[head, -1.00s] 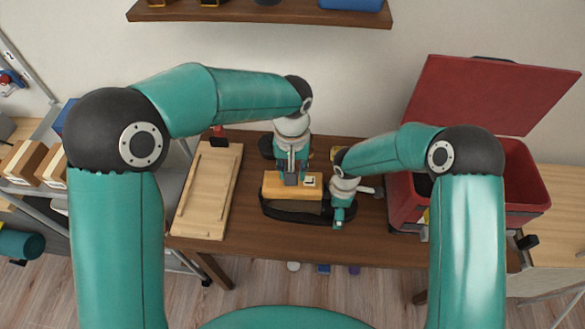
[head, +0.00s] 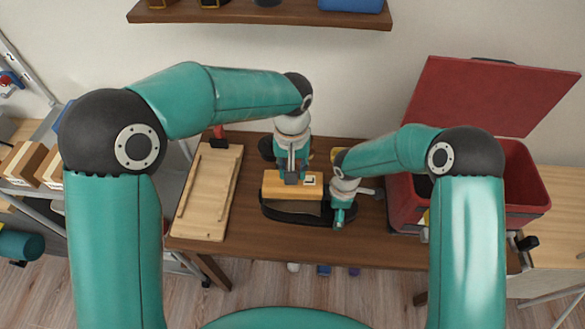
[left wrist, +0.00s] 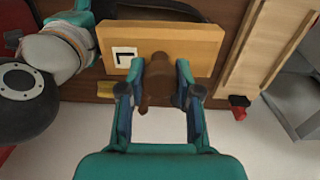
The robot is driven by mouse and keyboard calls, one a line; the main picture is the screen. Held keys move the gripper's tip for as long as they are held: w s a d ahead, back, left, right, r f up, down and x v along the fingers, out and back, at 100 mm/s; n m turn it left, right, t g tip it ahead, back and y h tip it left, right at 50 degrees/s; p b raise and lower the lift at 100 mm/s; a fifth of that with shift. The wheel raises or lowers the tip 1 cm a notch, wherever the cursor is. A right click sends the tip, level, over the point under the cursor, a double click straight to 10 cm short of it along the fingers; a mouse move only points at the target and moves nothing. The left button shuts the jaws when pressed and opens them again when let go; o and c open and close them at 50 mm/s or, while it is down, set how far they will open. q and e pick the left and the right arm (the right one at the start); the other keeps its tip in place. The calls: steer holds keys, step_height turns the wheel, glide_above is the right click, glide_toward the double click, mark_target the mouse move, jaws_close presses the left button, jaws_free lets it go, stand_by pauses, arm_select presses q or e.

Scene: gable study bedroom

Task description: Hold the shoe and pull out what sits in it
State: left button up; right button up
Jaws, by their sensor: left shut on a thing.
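A wooden block (head: 280,184) with a white label sits over a dark shoe-like thing (head: 285,214) on the table. In the left wrist view the block (left wrist: 195,45) fills the upper middle, its label marked with a black L-like sign. My left gripper (head: 291,178) comes down from above. In the left wrist view its fingers (left wrist: 160,85) are closed around a brown knob-like piece (left wrist: 158,65) at the block. My right gripper (head: 340,218) is at the right end of the dark thing, seemingly touching it; its fingers are too small to tell whether they grip.
A pale wooden board (head: 208,192) lies left on the brown table (head: 245,240). A red bin (head: 520,185) with its lid (head: 480,95) raised stands at the right. A shelf (head: 260,14) hangs on the wall behind. Free tabletop is narrow at the front.

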steer(key=o, duration=1.2)
step_height(320, 180, up, 12)
